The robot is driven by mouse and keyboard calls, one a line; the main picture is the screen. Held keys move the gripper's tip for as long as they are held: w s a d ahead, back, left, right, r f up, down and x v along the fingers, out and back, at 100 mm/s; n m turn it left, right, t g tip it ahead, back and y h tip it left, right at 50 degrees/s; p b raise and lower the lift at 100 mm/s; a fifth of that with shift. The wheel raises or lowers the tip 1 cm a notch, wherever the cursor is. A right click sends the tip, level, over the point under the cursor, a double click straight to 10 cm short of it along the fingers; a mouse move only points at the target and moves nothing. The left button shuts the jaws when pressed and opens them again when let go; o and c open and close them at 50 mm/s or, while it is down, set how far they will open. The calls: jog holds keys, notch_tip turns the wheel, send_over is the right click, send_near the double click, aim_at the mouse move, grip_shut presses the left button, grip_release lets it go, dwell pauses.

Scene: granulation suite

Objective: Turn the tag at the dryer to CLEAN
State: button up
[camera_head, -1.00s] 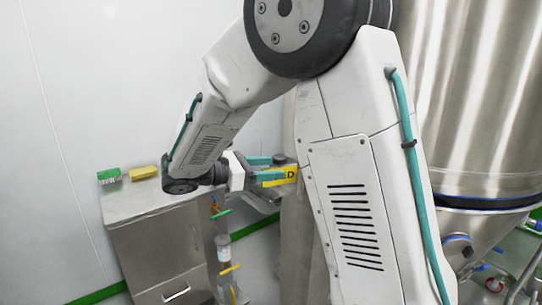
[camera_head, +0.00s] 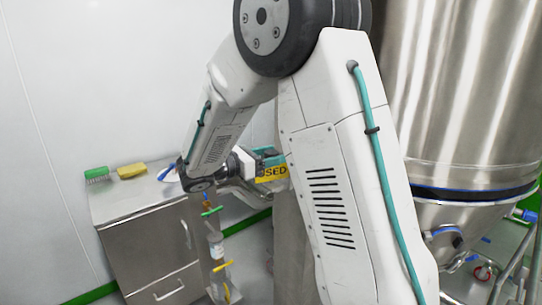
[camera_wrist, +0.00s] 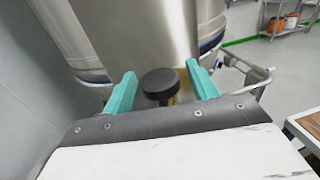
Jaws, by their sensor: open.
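The yellow tag (camera_head: 273,174) hangs at the dryer's side in the head view, partly behind my arm. The dark letters "SED" show on it. A round black knob (camera_wrist: 160,83) with a sliver of yellow beneath it shows in the wrist view. My gripper (camera_head: 272,157) is at the tag's upper edge in the head view. In the wrist view its teal fingers (camera_wrist: 161,78) are spread, one on each side of the knob, with gaps to it. Whether the fingers touch the tag is hidden.
The large steel dryer vessel (camera_head: 455,100) fills the right of the head view. A steel cabinet (camera_head: 150,245) stands at left, with a green brush (camera_head: 96,173) and a yellow sponge (camera_head: 131,170) on top. A wooden-topped surface (camera_wrist: 306,128) is at the wrist view's right edge.

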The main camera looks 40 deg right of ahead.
jog(key=c, duration=1)
jog(key=shift+o, duration=0.2)
jog(key=shift+t, duration=0.4)
jog(key=n+t, duration=0.2)
jog(key=t, duration=0.1)
jog(key=n+t, duration=0.2)
jog(key=t, duration=0.1)
jog(key=shift+s+n, duration=0.1)
jog(key=shift+n, duration=0.2)
jog(key=shift+n+t+y, duration=0.9)
jog(key=shift+n+t, duration=0.25)
jog(key=shift+t, duration=0.55)
jog(key=shift+n+t+y, duration=0.9)
jog(key=shift+n+t, duration=0.25)
jog(key=shift+t, duration=0.55)
